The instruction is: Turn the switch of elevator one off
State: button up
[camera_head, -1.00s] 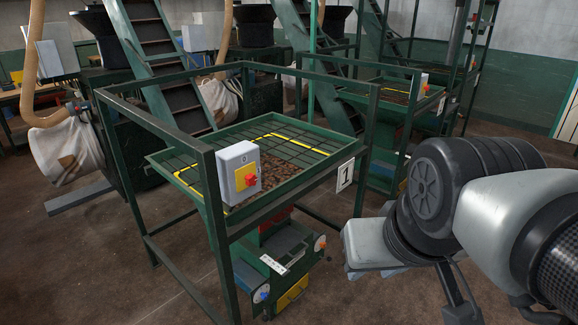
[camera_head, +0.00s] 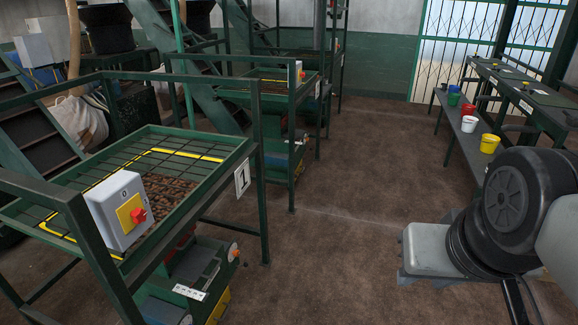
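The switch of elevator one is a grey box (camera_head: 112,207) with a yellow plate (camera_head: 127,212) and a red knob (camera_head: 138,215). It is mounted at the near side of a green metal frame with a grated tray (camera_head: 150,137), at the left of the head view. A "0" mark shows on the box above the yellow plate. The knob's exact setting is too small to tell. A white sign with "1" (camera_head: 242,177) hangs on the tray's right corner. My arm shows at the right edge, well apart from the switch. My gripper is not in view.
A second green frame (camera_head: 291,97) with its own switch box (camera_head: 299,72) stands behind. A bench at the right holds coloured buckets, including a yellow one (camera_head: 490,144). Brown floor (camera_head: 345,185) is clear between the frames and my arm.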

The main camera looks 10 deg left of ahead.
aim_at(138, 216)
jog(key=j+u, duration=0.1)
jog(key=u, duration=0.3)
jog(key=j+u, duration=0.1)
jog(key=u, duration=0.7)
jog(key=i+j, duration=0.05)
